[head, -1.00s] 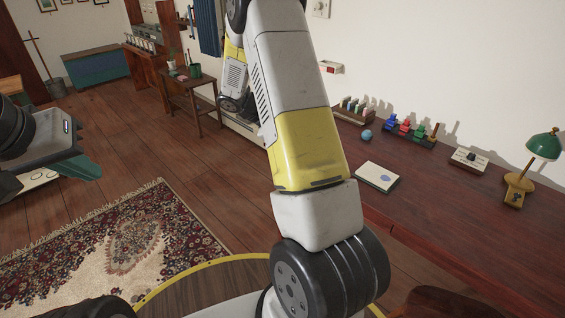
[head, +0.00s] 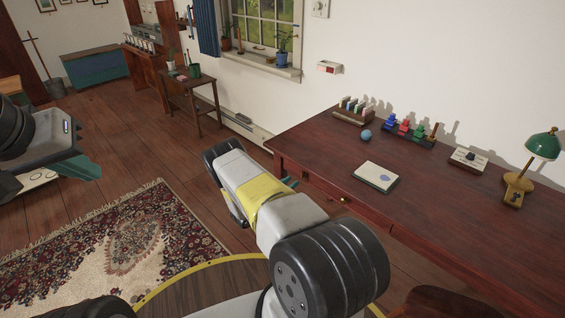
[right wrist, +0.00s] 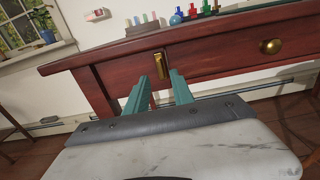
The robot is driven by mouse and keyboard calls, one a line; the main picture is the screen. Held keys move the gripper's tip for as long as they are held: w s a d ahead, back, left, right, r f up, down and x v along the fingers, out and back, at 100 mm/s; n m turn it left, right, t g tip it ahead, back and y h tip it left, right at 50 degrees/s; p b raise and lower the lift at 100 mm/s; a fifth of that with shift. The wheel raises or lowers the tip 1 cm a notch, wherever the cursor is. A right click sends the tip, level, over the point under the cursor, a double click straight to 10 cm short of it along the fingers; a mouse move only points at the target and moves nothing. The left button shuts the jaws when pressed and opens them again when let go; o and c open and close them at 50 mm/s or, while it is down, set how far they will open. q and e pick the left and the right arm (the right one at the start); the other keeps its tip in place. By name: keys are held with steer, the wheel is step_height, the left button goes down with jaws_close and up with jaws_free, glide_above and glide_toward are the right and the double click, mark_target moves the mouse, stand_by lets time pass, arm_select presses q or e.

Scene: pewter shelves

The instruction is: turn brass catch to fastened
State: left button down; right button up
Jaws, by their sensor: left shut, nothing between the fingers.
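The brass catch (right wrist: 160,65) is a narrow upright piece on the front of the red-brown desk (right wrist: 210,62), near its left end in the right wrist view. My right gripper (right wrist: 159,80) has its two green fingers apart and empty, pointing at the desk front. The catch shows in line with the gap between the fingertips; I cannot tell how far beyond them it is. In the head view the right arm hides most of that gripper, and a green fingertip (head: 291,183) shows close to the desk front. My left gripper (head: 84,168) is shut and empty at the far left, away from the desk.
A round brass knob (right wrist: 270,46) sits right of the catch on the desk front. The desk top holds a notepad (head: 376,177), a blue ball (head: 366,135), a rack of coloured pieces (head: 408,134), a switch box (head: 469,159) and a green lamp (head: 542,145). A patterned rug (head: 130,240) covers the floor.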

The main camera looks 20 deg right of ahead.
mark_target(303, 174)
steer(key=x, duration=0.6)
steer(key=shift+d, duration=0.25)
steer(key=shift+w, duration=0.1)
jaws_close()
